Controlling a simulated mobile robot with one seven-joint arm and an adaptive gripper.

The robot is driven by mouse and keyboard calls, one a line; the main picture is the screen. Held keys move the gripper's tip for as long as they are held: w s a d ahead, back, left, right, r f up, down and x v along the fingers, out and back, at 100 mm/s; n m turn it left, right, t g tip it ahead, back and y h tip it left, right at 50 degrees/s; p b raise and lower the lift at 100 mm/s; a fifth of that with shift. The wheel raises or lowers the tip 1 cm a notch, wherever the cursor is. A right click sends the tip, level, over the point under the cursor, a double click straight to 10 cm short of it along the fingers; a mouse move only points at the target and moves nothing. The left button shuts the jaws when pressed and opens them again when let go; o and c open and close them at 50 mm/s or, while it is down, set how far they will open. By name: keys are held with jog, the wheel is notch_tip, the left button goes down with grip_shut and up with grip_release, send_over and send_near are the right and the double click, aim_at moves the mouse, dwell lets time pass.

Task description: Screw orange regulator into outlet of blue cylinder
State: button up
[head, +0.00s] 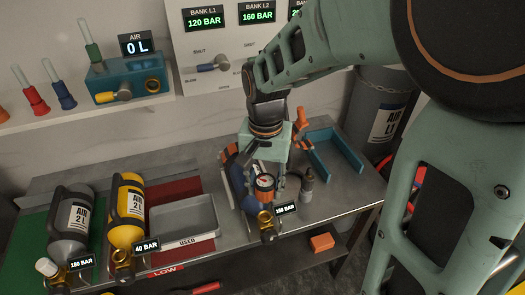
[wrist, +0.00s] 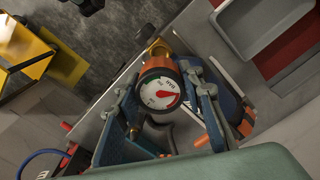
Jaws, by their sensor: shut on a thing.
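The orange regulator (head: 265,183) has a round white gauge with a red pointer. My gripper (head: 264,176) is shut on it; in the wrist view the regulator (wrist: 160,92) sits between the two fingers. The blue cylinder (head: 236,178) lies on the bench just left of my gripper, partly hidden by it. Its brass valve (head: 265,220) is at the front end, beside a 150 BAR tag. In the wrist view, brass (wrist: 158,48) shows right against the regulator's upper edge. I cannot tell whether the regulator is threaded into the outlet.
A grey cylinder (head: 72,222) and a yellow cylinder (head: 127,208) lie to the left. A grey USED tray (head: 185,232) sits between the yellow and blue cylinders. A small dark fitting (head: 308,183) stands close right of my gripper. A blue holder (head: 332,153) is behind it.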

aim_at(265, 200)
jog(key=shift+f+b, duration=2.1)
jog(key=shift+f, duration=0.75)
jog(key=shift+f+b, duration=0.85)
jog(key=shift+f, duration=0.35)
jog(key=m, duration=0.4)
jog(key=shift+b, duration=0.35)
jog(key=m, duration=0.5)
jog(key=o, duration=1.5)
jog(key=shift+r, duration=0.1)
